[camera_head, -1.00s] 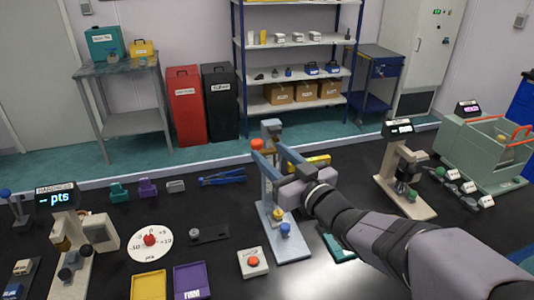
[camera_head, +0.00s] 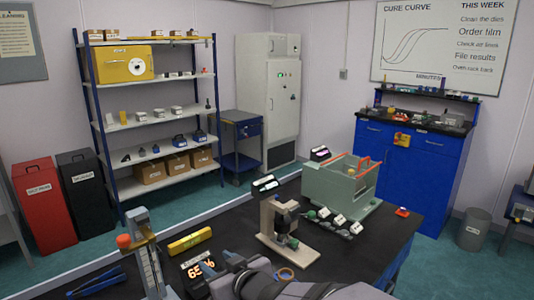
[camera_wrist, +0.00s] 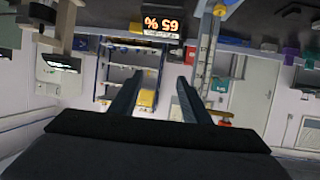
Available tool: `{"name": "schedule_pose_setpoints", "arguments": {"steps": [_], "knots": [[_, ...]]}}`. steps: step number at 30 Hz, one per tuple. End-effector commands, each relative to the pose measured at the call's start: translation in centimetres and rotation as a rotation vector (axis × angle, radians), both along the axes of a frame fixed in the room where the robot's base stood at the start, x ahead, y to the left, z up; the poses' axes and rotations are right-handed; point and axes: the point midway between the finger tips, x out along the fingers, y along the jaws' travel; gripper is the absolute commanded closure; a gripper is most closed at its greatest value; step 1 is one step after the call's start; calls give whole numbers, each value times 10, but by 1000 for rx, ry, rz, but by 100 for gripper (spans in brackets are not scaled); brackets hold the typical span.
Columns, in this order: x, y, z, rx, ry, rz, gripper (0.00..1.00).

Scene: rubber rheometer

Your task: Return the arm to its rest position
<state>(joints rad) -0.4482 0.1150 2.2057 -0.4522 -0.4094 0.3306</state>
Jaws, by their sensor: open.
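My gripper (camera_head: 213,272) shows at the bottom centre of the head view, low over the black bench, with part of my arm cut off by the lower edge. In the wrist view its two dark fingers (camera_wrist: 157,80) stand apart with nothing between them. The blue-grey upright stand (camera_head: 150,262) with a red-orange knob is left of my gripper in the head view. The stand also shows in the wrist view (camera_wrist: 206,55), right of the fingers. The wrist view is upside down.
A display reading 65 % (camera_head: 198,268) and a yellow block (camera_head: 189,242) are close to my gripper. Blue pliers (camera_head: 95,284) lie at left.

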Motion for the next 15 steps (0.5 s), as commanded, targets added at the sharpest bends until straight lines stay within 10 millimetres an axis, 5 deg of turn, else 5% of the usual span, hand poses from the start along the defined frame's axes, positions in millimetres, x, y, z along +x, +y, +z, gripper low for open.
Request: {"name": "schedule_pose_setpoints", "arguments": {"steps": [1, 7, 12, 15], "knots": [[2, -32, -14, -47, 57, -72, 57], [-31, -148, -79, -223, 344, -317, 57], [-101, -225, -124, -327, 641, -469, 57], [-149, -252, -140, -359, 811, -524, 57]]}}
